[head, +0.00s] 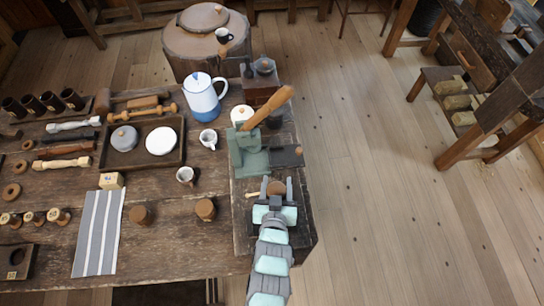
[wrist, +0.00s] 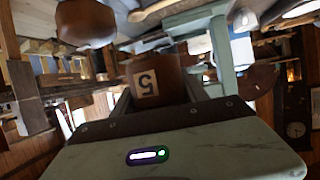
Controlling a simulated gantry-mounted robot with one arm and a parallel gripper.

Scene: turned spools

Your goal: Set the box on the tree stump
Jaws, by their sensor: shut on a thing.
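My gripper (head: 276,187) is over the right end of the workbench, below the green vise in the head view. It is shut on a small brown box (head: 276,188), which looks rounded from above. In the wrist view the box (wrist: 172,84) sits between the jaws and bears a pale label with an upside-down 5. The tree stump (head: 180,42) stands beyond the bench's far edge in the head view. A round brown board (head: 202,17) and a dark mug (head: 223,36) are on its top. Whether the box touches the bench cannot be told.
The green vise (head: 246,155) with its wooden handle (head: 268,107) and a blue-white jug (head: 203,98) stand between my gripper and the stump. Two similar brown pieces (head: 141,215) (head: 205,209) and a small yellowish block (head: 111,180) are on the bench. Open floor lies right.

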